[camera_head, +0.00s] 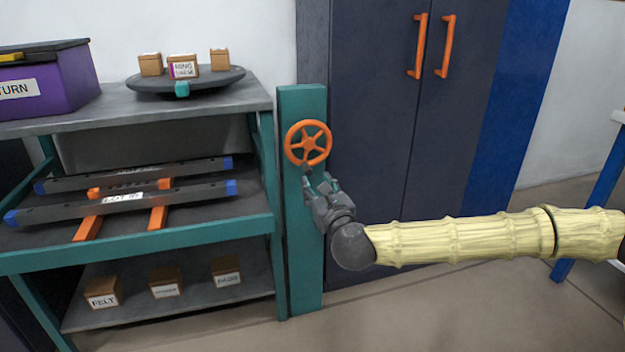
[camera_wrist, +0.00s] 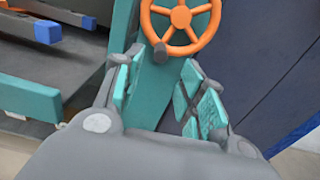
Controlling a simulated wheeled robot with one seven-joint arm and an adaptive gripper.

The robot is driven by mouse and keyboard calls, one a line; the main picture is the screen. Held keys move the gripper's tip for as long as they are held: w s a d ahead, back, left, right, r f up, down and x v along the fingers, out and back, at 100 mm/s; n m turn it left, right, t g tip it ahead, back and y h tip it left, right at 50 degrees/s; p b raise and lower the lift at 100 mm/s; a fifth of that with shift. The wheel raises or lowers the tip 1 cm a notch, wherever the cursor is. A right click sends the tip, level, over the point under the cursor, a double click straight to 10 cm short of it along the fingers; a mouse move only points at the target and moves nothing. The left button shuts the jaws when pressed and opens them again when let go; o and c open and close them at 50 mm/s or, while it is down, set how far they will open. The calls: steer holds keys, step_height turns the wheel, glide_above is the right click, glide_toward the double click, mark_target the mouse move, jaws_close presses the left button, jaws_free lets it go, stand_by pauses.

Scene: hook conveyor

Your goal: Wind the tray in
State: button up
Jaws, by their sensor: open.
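An orange handwheel (camera_head: 308,143) with several spokes is mounted on a teal post (camera_head: 303,235) at the right end of the shelf unit. In the wrist view the handwheel (camera_wrist: 181,20) is at the top, with a dark knob (camera_wrist: 160,53) at its lower left rim. My gripper (camera_head: 318,180) is just below the wheel in the head view. It is open and empty, its two teal-padded fingers (camera_wrist: 158,85) spread below the knob. I see no contact with the wheel. A round dark tray (camera_head: 186,82) on the top shelf carries several small boxes; whether it is the task's tray I cannot tell.
The shelf unit (camera_head: 180,228) holds grey bars with blue ends (camera_head: 130,195) on orange supports, and labelled boxes (camera_head: 165,282) below. A purple bin (camera_head: 50,85) stands top left. A dark cabinet (camera_head: 385,130) with orange handles stands behind my arm.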

steer(key=shift+v, duration=1.35)
steer(key=shift+f, duration=0.1)
